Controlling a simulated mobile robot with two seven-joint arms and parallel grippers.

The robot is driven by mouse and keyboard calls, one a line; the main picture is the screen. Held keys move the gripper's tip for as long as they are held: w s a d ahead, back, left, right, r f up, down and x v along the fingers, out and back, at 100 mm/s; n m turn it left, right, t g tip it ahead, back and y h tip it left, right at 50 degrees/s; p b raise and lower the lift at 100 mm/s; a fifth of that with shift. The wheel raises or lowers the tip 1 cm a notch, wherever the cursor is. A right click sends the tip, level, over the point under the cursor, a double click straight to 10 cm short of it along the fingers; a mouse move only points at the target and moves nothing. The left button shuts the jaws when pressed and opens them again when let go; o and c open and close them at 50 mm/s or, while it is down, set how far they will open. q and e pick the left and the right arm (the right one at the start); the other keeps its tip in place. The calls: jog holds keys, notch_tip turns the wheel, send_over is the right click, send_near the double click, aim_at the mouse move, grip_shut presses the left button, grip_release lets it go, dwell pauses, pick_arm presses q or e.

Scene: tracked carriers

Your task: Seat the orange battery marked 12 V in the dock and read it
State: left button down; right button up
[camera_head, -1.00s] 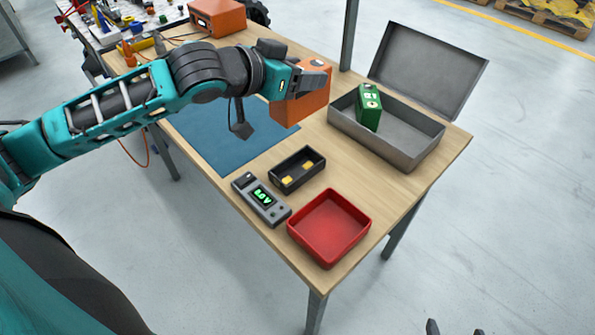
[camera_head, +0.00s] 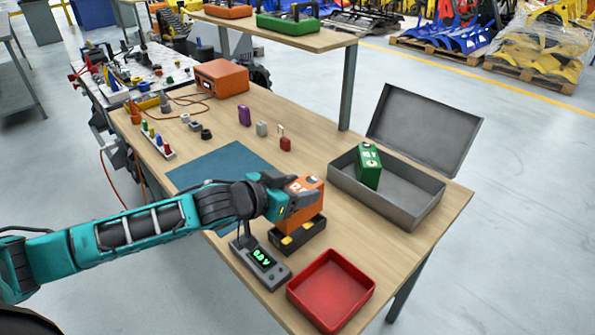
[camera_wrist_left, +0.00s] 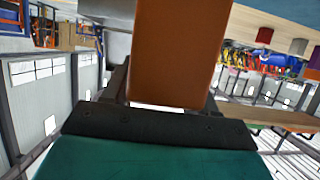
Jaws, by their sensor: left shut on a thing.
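My left gripper (camera_head: 288,203) is shut on the orange battery (camera_head: 307,190), whose top shows a marking that looks like "12". The battery is upright over the black dock (camera_head: 297,243) and hides much of its far part. I cannot tell whether the battery's base touches the dock. The grey meter (camera_head: 262,262) beside the dock is lit green and seems to read 0.0 V. The orange battery (camera_wrist_left: 180,50) fills the middle of the left wrist view. My right gripper is not in view.
A red tray (camera_head: 331,290) lies to the dock's right. An open grey case (camera_head: 400,205) holds a green battery (camera_head: 368,165). A blue mat (camera_head: 215,165) lies behind my left forearm. Small coloured blocks and an orange box (camera_head: 221,78) stand farther back.

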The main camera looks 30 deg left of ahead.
pick_arm(q)
jog(key=shift+f+b, duration=0.45)
jog(key=shift+f, duration=1.9)
jog(key=c, duration=0.8)
grip_release()
jog(key=shift+f, duration=0.4)
jog(key=o, duration=0.5)
jog(key=shift+r, duration=0.1)
jog(key=shift+s+r, duration=0.1)
jog(key=shift+s, duration=0.05)
jog(key=shift+p+v, duration=0.7)
jog(key=shift+v, duration=5.2)
jog(key=shift+s, duration=0.1)
